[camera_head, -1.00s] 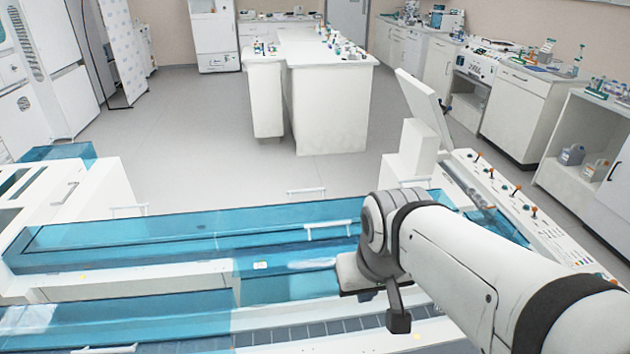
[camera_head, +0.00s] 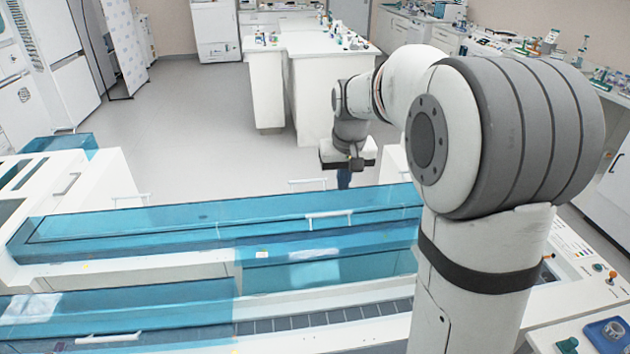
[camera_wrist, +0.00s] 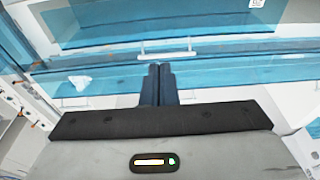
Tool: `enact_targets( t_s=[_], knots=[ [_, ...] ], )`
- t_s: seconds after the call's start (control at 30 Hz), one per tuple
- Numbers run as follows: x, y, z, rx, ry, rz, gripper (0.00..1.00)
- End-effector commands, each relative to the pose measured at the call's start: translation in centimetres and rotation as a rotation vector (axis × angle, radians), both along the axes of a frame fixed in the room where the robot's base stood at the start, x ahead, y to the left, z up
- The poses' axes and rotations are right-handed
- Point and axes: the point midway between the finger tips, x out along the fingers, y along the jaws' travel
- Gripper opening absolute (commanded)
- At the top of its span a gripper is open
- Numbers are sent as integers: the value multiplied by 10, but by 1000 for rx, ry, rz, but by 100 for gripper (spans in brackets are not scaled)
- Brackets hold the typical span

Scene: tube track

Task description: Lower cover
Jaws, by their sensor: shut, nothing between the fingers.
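A long clear blue cover (camera_head: 150,225) lies across the track, with a white bar handle (camera_head: 330,216) on it. I cannot tell from these views whether it is fully down. In the wrist view, a white handle (camera_wrist: 167,52) on blue panels lies just beyond my fingertips. My gripper (camera_head: 344,182) hangs past the far edge of the blue cover, fingers down, apart from the handle. In the wrist view my gripper (camera_wrist: 158,82) has its two dark fingers together, with nothing between them. A nearer blue cover (camera_head: 120,307) has its own white handle (camera_head: 108,338).
A dark segmented track strip (camera_head: 320,320) runs along the near side. A white cabinet (camera_head: 80,195) stands at the left. A white island bench (camera_head: 320,90) stands beyond open floor (camera_head: 200,130). My arm fills the right side and hides part of the machine there.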

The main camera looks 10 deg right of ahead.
Motion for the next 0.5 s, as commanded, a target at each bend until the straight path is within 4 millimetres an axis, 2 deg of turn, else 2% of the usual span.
enact_targets(
  t_s=[0.03,0.2,0.33,0.5],
  knots=[
    [24,0,-11,0,13,1,0],
    [87,-1,-41,1,31,2,0],
    [118,-2,-60,1,42,2,0],
    [135,-2,-74,1,47,3,0]
  ],
)
